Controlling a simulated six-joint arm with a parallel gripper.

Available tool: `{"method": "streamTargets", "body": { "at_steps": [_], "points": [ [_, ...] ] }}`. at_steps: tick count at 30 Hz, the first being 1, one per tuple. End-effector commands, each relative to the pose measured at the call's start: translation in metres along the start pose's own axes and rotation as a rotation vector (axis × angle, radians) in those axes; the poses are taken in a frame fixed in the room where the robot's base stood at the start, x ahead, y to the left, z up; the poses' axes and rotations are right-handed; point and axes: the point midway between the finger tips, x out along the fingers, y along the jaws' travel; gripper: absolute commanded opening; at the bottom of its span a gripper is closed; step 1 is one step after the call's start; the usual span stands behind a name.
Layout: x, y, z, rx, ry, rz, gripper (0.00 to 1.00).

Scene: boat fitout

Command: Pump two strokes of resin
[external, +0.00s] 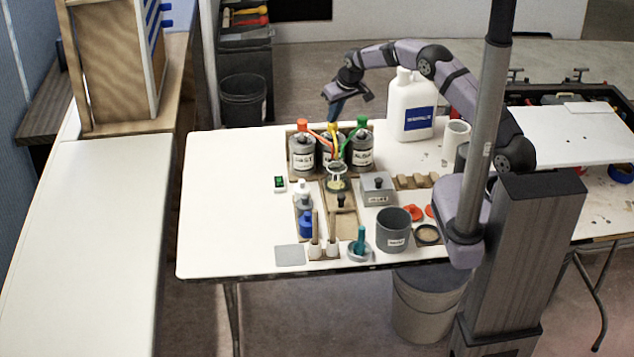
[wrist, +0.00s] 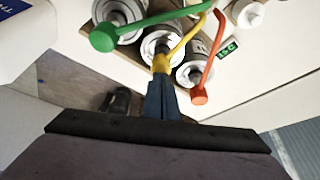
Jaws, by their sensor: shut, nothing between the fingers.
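Three pump bottles stand in a row at the back of the table: one with an orange-red pump (external: 302,154), one with a yellow pump (external: 333,129), and one with a green pump (external: 361,152). The labels are too small to read surely, and the middle bottle is partly hidden by spouts. The spouts reach forward over a clear cup (external: 337,178). My gripper (external: 334,118) is shut and empty, pointing down at the middle bottle. In the wrist view its fingertips (wrist: 161,78) are at the yellow pump head (wrist: 161,63); I cannot tell if they touch.
A large white jug (external: 412,105) stands right of the bottles. A grey box (external: 377,190), a dark grey pot (external: 393,230) and small bottles (external: 305,222) crowd the front. A small green-screened device (external: 279,183) lies left. The table's left side is clear.

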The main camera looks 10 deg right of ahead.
Motion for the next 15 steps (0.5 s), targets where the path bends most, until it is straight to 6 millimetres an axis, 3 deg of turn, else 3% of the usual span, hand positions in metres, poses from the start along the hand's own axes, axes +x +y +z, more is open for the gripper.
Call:
{"method": "streamTargets", "body": {
  "at_steps": [9, 15],
  "points": [
    [0.0128, 0.0, 0.0076, 0.0, -0.007, 0.0, 0.0],
    [0.0112, 0.0001, 0.0072, 0.0, -0.008, 0.0, 0.0]
  ]
}}
